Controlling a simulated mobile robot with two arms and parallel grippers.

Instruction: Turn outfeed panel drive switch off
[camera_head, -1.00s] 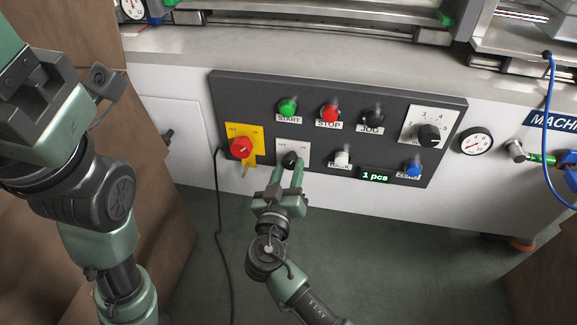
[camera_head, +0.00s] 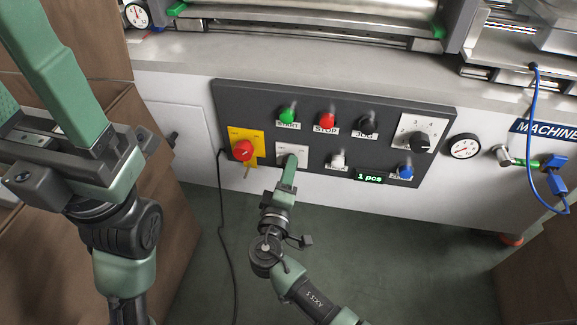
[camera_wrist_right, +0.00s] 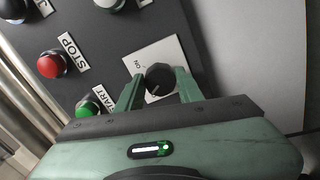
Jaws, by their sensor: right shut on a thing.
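The drive switch is a black rotary knob (camera_wrist_right: 160,76) on a white plate with an ON label (camera_wrist_right: 136,65) in the right wrist view. In the head view its white plate (camera_head: 301,149) sits low on the dark panel (camera_head: 235,105), right of the yellow plate; the knob is mostly hidden by my fingers. My right gripper (camera_wrist_right: 158,84) is shut on the knob, one green finger on each side. In the head view it is turned edge-on (camera_head: 290,163). A light line shows on the knob's face. My left gripper (camera_head: 40,75) is raised at the left, its fingers apart, with tips partly out of frame.
A red rotary switch (camera_head: 243,151) on yellow is close left of my right gripper. START (camera_head: 288,115), STOP (camera_head: 327,120) and JOG buttons are above. A counter (camera_head: 369,178) reads 1 pcs. A black cable (camera_head: 222,205) hangs at the left; a wooden cabinet stands beyond it.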

